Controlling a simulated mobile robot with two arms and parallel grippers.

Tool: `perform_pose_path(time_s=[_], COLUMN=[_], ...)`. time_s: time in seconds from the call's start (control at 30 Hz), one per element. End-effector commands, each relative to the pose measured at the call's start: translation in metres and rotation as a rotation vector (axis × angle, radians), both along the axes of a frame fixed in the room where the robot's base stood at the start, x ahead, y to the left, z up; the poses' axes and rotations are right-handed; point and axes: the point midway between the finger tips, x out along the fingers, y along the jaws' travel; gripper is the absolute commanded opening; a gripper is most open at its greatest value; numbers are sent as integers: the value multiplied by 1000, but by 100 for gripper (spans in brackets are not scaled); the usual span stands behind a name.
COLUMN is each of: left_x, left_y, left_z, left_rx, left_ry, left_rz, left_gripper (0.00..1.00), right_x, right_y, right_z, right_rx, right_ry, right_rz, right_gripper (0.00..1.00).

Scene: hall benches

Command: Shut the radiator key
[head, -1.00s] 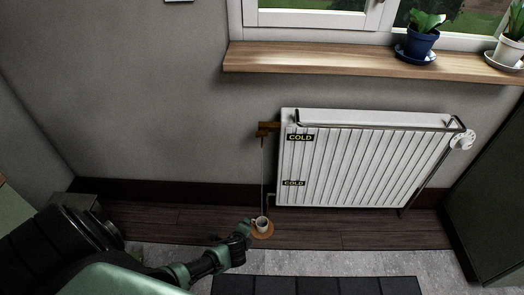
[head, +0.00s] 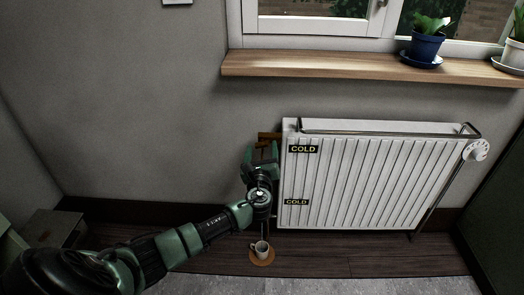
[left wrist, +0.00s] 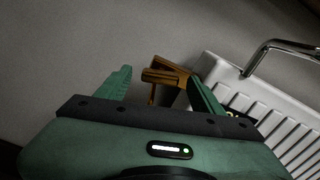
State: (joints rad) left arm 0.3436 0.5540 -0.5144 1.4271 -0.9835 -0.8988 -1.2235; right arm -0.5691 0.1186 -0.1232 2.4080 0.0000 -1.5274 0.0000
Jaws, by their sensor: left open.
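The radiator key is a small brass-brown piece (left wrist: 165,76) at the upper left corner of the white radiator (head: 365,180). In the left wrist view it lies ahead of and between the two green fingers of my left gripper (left wrist: 160,85), which are apart. In the head view my left gripper (head: 261,155) covers most of the key; only a brown bit (head: 268,136) shows above it. I cannot tell whether the fingers touch the key. My right gripper is not in view.
Two labels reading COLD (head: 303,149) are on the radiator's left side. A wooden sill (head: 370,68) with potted plants is above. A white dial (head: 476,150) is at the radiator's right.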

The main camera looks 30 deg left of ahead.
Motion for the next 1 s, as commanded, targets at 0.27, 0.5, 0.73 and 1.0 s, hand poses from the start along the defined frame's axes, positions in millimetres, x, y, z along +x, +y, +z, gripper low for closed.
perform_pose_path(time_s=[0.27,0.5,0.73,1.0], left_x=[12,12,11,11], left_y=[7,7,7,7], left_z=[0,-1,-1,-2], left_rx=[-1,-3,-3,-50], left_ry=[0,1,1,-27], left_rz=[0,-1,-1,0], left_gripper=[67,45,5,5], right_x=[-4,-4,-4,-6], right_y=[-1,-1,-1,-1], right_z=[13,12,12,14], right_rx=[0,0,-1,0], right_ry=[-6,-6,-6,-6], right_rz=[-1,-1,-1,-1], right_gripper=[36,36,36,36])
